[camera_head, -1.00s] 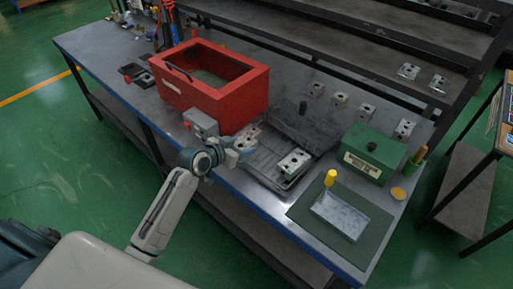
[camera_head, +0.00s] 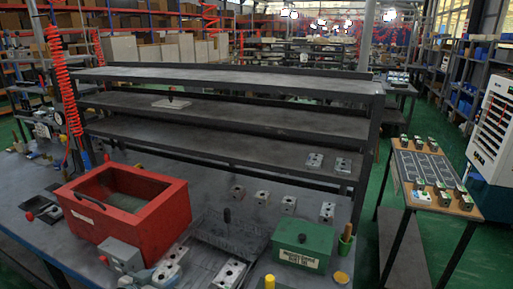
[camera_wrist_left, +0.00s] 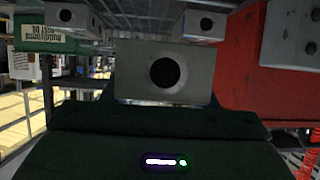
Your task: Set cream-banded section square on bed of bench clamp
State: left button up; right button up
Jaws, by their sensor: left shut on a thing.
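My left gripper (camera_head: 150,278) is at the bottom edge of the head view, near the front corner of the red box, mostly cut off. It is shut on a grey metal block (camera_wrist_left: 163,72) with a round dark hole, which fills the middle of the left wrist view. The fingertips are hard to make out. No cream band can be made out on the held block. Another pale block (camera_head: 176,253) lies just behind the gripper. A yellow knob (camera_head: 269,282) shows at the bottom edge; what it belongs to is cut off. I cannot identify the bench clamp. My right gripper is not in view.
An open red box (camera_head: 160,222) stands at left, with a grey box (camera_head: 122,256) at its front corner. Several small blocks line the back, before dark shelves (camera_head: 225,130).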

aim_at(173, 273)
pick_arm(q)
jog(key=shift+n+t+y, duration=0.3)
jog(key=shift+n+y, duration=0.3)
jog(key=shift+n, duration=0.1)
jog(key=d+r, duration=0.4)
jog(key=d, duration=0.1)
jog(key=shift+s+d+r, duration=0.2)
jog(key=shift+s, duration=0.15)
notch_tip(173, 273, up, 4)
jog(key=s+d+n+y, duration=0.2)
jog(key=a+f, duration=0.1)
jog(key=w+a+f+m+h, duration=0.1)
jog(key=f, duration=0.1)
jog(key=w+a+f+m+h, duration=0.1)
jog(key=f, duration=0.1)
jog(key=shift+w+a+f, duration=0.15)
jog(key=shift+a+f, duration=0.1)
jog(key=shift+m+g+h, duration=0.4)
jog(key=shift+m+h, duration=0.4)
jog(key=shift+m, duration=0.1)
jog(key=a+f, duration=0.1)
jog(key=a, duration=0.1)
jog(key=a+f, duration=0.1)
jog(key=a, duration=0.1)
jog(key=a+f, duration=0.2)
jog(key=shift+w+a, duration=0.3)
jog(key=shift+a, duration=0.6)
